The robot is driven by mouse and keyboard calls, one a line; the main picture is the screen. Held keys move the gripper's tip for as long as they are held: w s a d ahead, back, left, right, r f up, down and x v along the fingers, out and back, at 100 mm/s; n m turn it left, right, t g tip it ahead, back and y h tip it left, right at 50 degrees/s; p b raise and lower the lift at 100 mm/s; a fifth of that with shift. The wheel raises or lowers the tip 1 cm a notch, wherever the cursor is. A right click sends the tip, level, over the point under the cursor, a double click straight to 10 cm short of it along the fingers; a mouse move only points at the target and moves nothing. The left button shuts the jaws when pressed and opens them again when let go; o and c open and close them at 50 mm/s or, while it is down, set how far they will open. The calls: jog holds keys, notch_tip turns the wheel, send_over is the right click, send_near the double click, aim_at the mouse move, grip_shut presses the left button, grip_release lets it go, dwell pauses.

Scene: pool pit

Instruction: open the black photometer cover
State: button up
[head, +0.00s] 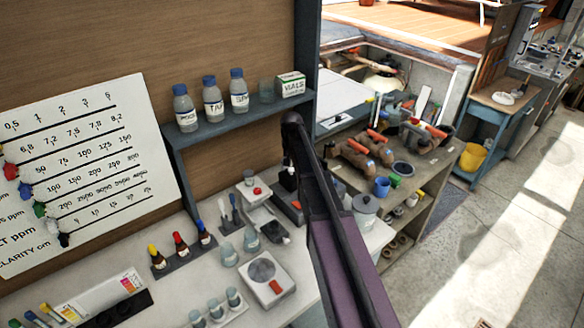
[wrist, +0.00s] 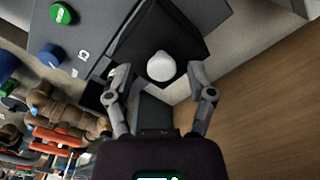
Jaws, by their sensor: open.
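The photometer is a grey box (wrist: 95,25) with a green button and a blue button, seen close up in the wrist view. Its black cover (wrist: 185,32) is a dark square part with a round white piece on it. My gripper (wrist: 158,70) is open, with one finger on each side of the white piece. I cannot tell whether the fingers touch the cover. In the head view the photometer (head: 287,207) stands on the bench, partly hidden by my arm, and the gripper's fingers are not clear there.
A shelf (head: 225,124) with labelled bottles and a vials box (head: 290,85) is behind. A white scale (head: 266,278), dropper bottles (head: 180,245) and beakers stand on the bench to the left. A lidded pot (head: 365,208) and a cluttered wooden rack (head: 440,170) are to the right.

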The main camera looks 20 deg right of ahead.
jog(key=shift+d, duration=0.1)
jog(key=w+d, duration=0.1)
jog(key=d, duration=0.2)
jog(key=w+d, duration=0.1)
jog(key=d, duration=0.2)
jog(key=w+d, duration=0.2)
jog(key=d, duration=0.1)
jog(key=shift+w+d, duration=0.1)
jog(key=shift+d, duration=0.25)
jog(key=shift+a+r+p, duration=0.15)
jog(key=shift+r+p, duration=0.5)
notch_tip(320, 180, up, 13)
jog(key=p, duration=1.3)
jog(key=s+a+f+n+b, duration=0.1)
jog(key=s+a+f+b, duration=0.4)
jog(key=s, duration=0.6)
jog(key=s+a+f+n+b, duration=0.2)
jog(key=s+a+f+b, duration=0.4)
jog(key=s, duration=0.5)
jog(key=s+a+f+n+b, duration=0.1)
jog(key=s+a+f+b, duration=0.5)
jog(key=s, duration=0.5)
notch_tip(320, 180, down, 2)
jog(key=shift+s+f+n+b, duration=0.2)
jog(key=shift+n+b, duration=0.1)
jog(key=shift+b, duration=0.95)
jog(key=shift+w, duration=0.1)
